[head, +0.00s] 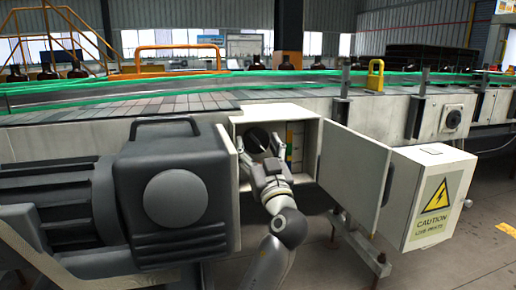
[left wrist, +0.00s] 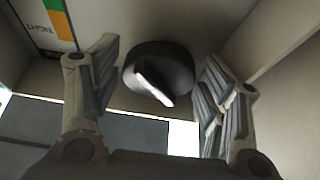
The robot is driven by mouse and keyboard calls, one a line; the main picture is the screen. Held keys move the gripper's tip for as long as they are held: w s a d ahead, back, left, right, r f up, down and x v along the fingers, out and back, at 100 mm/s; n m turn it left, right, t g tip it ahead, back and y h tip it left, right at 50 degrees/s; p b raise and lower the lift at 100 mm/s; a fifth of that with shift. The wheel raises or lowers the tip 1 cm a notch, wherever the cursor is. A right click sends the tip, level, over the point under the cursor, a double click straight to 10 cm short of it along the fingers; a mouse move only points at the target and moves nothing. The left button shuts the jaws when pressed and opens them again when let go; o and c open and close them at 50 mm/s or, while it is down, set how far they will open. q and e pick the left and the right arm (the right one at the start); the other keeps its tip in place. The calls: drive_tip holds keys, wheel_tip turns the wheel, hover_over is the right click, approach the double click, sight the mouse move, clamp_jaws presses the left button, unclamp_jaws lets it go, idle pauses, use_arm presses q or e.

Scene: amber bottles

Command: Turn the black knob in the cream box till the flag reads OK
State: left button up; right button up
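The cream box (head: 311,150) stands open in the head view, its door (head: 352,172) swung out to the right. The round black knob (head: 257,139) is on its back wall. In the left wrist view the knob (left wrist: 172,63) shows a raised grip with a pale edge, lying aslant. My left gripper (head: 264,165) reaches into the box; in the left wrist view its fingers (left wrist: 156,88) are open, one on either side of the knob, with small gaps. A green and orange strip (left wrist: 58,18) with upside-down lettering is beside the knob. I cannot make out a flag reading OK.
A large dark grey motor (head: 165,195) stands close left of the box. A caution-marked box (head: 436,180) is at the right beyond the door. The conveyor (head: 150,108) with green rails and amber bottles (head: 288,62) runs behind.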

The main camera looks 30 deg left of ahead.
use_arm(q)
drive_tip(key=v, duration=1.2)
idle(0.3)
